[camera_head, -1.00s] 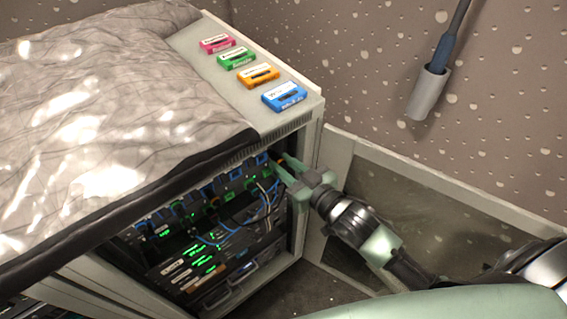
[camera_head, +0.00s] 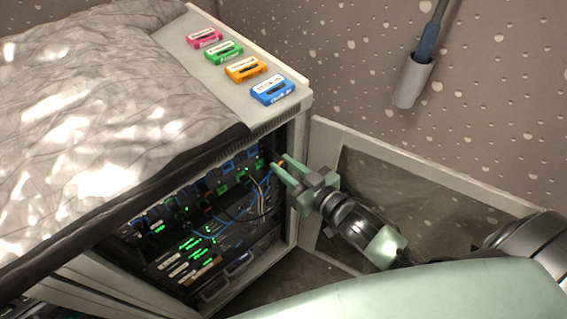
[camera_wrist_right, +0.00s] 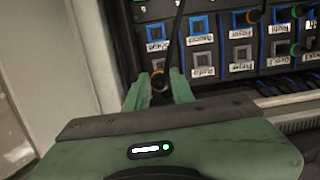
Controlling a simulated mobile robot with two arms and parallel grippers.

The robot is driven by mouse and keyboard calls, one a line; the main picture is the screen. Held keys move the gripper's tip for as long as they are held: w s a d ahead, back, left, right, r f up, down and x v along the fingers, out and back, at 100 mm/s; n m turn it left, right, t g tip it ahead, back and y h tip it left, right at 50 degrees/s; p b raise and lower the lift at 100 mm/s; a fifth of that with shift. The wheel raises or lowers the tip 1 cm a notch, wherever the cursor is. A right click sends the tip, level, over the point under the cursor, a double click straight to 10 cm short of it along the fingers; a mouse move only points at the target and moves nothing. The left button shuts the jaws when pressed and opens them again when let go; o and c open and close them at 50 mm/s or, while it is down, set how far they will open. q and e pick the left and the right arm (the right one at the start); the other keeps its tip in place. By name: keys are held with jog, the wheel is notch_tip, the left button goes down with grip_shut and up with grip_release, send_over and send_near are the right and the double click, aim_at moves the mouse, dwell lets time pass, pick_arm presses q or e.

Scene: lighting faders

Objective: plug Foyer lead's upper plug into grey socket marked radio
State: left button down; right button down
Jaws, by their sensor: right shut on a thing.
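My right gripper (camera_head: 279,163) is at the right edge of the cabinet's open front. In the right wrist view its fingers (camera_wrist_right: 160,88) are shut on a dark plug with an orange ring (camera_wrist_right: 158,80). A dark cable runs up from the plug. The plug is left of a lower-row socket (camera_wrist_right: 201,55) whose small label seems to read Radio; its frame looks grey. The plug is apart from that socket in the picture; its depth relative to the panel is unclear. My left gripper is not in view.
The rack cabinet (camera_head: 292,108) holds many cables and green lights. Other labelled sockets, some blue-framed, fill the panel (camera_wrist_right: 241,52). Several coloured cassettes, including a blue one (camera_head: 272,90), lie on top beside a grey cover (camera_head: 90,110). A pale low frame (camera_head: 420,172) stands right of the cabinet.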

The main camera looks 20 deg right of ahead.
jog(key=s+a+p, duration=0.1)
jog(key=s+a, duration=0.2)
jog(key=a, duration=0.5)
dwell(0.6)
jog(key=shift+w, duration=0.15)
jog(key=shift+w+a+p, duration=0.25)
jog(key=shift+w+p, duration=0.2)
jog(key=shift+w, duration=0.1)
dwell(0.3)
jog(key=shift+r+x, duration=0.25)
jog(key=shift+x, duration=1.05)
jog(key=shift+r+x, duration=0.2)
jog(key=shift+x, duration=1.05)
jog(key=shift+w, duration=0.1)
